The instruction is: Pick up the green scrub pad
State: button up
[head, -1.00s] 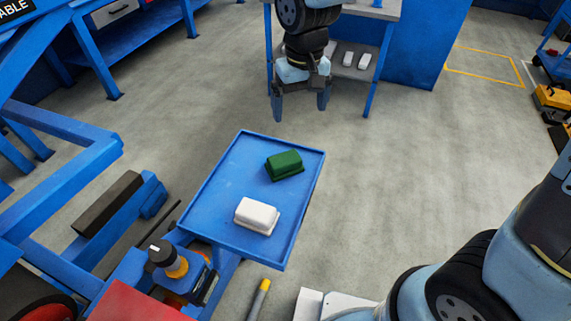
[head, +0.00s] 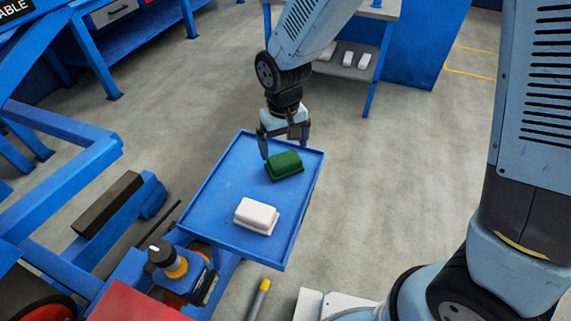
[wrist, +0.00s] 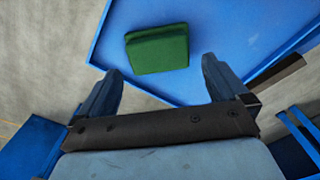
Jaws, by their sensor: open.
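The green scrub pad (head: 285,165) lies on the blue tray (head: 205,210), toward its far right part. It also shows in the wrist view (wrist: 157,48), ahead of the fingers and a little left of the middle of the gap. My gripper (head: 284,154) is open and empty. In the head view it is just behind the pad, near the tray's far edge, pointing down. In the wrist view (wrist: 163,78) the two fingers stand apart, with the pad beyond their tips. I see no contact with the pad.
A white pad-shaped block (head: 257,215) lies on the same tray, nearer than the green pad. The tray has a low raised rim. A black and orange device (head: 180,265) stands at the tray's near left corner. A blue bench (head: 350,65) stands behind.

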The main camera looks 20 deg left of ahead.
aim_at(284, 158)
jog(key=shift+w+f, duration=0.15)
jog(key=shift+f, duration=2.35)
jog(key=c, duration=0.9)
jog(key=shift+r, duration=0.5)
notch_tip(284, 158, up, 2)
jog(key=shift+r, duration=0.25)
jog(key=shift+s+d+r, duration=1.2)
jog(key=shift+s+r, duration=0.4)
jog(key=shift+s, duration=0.4)
jog(key=shift+s+d+r, duration=1.25)
jog(key=shift+s+r, duration=0.3)
jog(key=shift+s, duration=0.45)
jog(key=shift+s+d+r, duration=1.2)
jog(key=shift+s+r, duration=0.4)
jog(key=shift+s, duration=0.4)
